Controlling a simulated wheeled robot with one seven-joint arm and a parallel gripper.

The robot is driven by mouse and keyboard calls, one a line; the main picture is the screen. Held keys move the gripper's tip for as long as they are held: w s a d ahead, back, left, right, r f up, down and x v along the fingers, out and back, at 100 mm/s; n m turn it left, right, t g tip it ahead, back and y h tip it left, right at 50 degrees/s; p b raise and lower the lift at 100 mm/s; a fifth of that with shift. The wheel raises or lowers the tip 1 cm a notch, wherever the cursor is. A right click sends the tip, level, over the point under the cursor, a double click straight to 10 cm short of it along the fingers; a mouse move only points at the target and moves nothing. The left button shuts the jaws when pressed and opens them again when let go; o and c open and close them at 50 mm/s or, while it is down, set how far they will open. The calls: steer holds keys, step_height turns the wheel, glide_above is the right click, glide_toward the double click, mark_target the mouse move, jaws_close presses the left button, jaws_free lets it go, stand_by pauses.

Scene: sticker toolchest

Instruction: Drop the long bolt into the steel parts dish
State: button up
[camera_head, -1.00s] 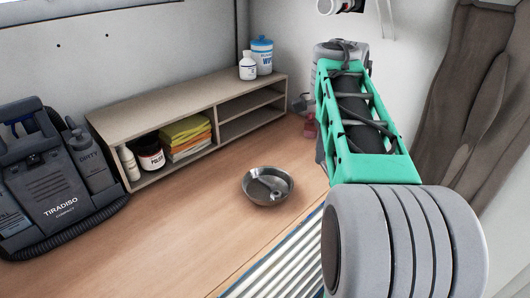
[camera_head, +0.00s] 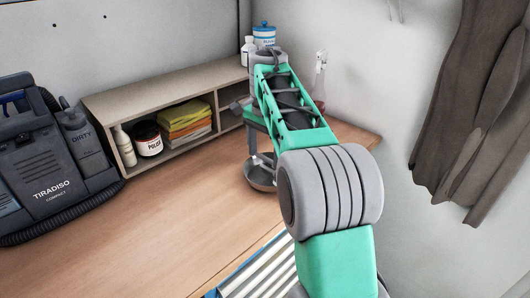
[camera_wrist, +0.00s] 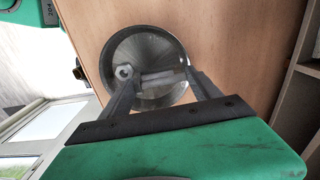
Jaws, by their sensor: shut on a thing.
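The round steel parts dish (camera_head: 262,184) stands on the wooden worktop, partly hidden by my gripper in the head view. It also shows in the wrist view (camera_wrist: 147,47). My gripper (camera_wrist: 161,78) is over the dish, its fingers pointing down toward it. It is shut on the long bolt (camera_wrist: 160,75), whose grey shaft spans between the fingertips, seen against the dish's inside. A hex piece with a hole (camera_wrist: 124,72) shows beside the left fingertip; I cannot tell whether it lies in the dish or belongs to the bolt. The bolt's height above the dish is unclear.
A wooden shelf (camera_head: 190,92) with folded cloths (camera_head: 186,120) and a polish jar (camera_head: 147,138) stands behind the dish. White and blue containers (camera_head: 264,36) stand at its far end. A dark Tiradiso machine (camera_head: 50,170) is at left. The worktop between is clear.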

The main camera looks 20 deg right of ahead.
mark_target(265, 159)
steer(key=o, duration=1.5)
steer(key=shift+f, duration=0.1)
step_height(265, 159, up, 8)
steer(key=p, duration=0.8)
steer(key=shift+f, duration=0.1)
